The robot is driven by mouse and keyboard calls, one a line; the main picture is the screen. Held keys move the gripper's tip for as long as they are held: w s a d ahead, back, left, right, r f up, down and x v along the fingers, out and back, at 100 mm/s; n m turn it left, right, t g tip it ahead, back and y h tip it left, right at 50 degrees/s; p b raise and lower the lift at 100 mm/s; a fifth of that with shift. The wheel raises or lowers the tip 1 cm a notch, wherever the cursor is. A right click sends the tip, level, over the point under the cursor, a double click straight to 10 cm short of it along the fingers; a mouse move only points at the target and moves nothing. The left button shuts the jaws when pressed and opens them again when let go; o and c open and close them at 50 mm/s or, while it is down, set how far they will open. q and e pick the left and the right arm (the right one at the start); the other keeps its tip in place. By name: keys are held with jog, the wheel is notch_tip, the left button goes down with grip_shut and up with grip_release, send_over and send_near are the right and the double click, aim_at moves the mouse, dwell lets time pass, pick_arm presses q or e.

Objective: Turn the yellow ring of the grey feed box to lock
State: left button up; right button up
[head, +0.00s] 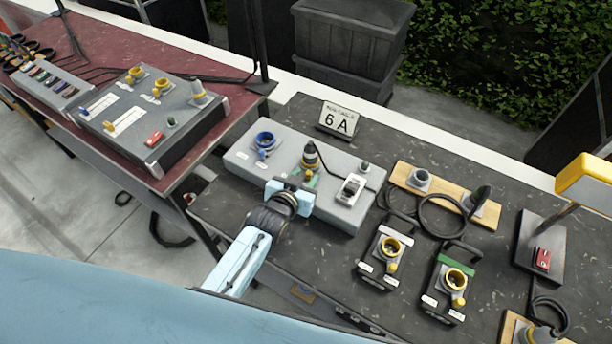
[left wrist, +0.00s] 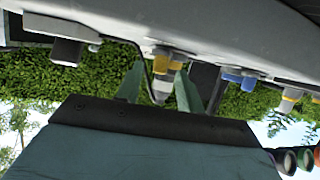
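The grey feed box (head: 240,160) lies on the dark table in the head view. A plug with a yellow ring (head: 310,161) stands upright in its middle, and a black cable runs from it. In the left wrist view, which is upside down, the yellow ring (left wrist: 177,56) shows at the box with the grey plug end beyond it. My left gripper (head: 289,190) is at the near side of the plug. In the left wrist view its two fingers (left wrist: 160,90) are apart, with the plug between them and gaps beside it. My right gripper is in neither view.
A blue socket (head: 265,141) and a switch (head: 351,188) sit on the box, either side of the plug. A 6A sign (head: 338,119) stands behind. Two small boxes with yellow rings (head: 387,254) (head: 449,283) stand to the right. A larger panel (head: 190,130) is on the red table.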

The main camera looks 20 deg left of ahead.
pick_arm(q)
jog(key=shift+w+d+f, duration=0.1)
jog(key=shift+w+f, duration=0.2)
jog(key=shift+w, duration=0.35)
grip_shut()
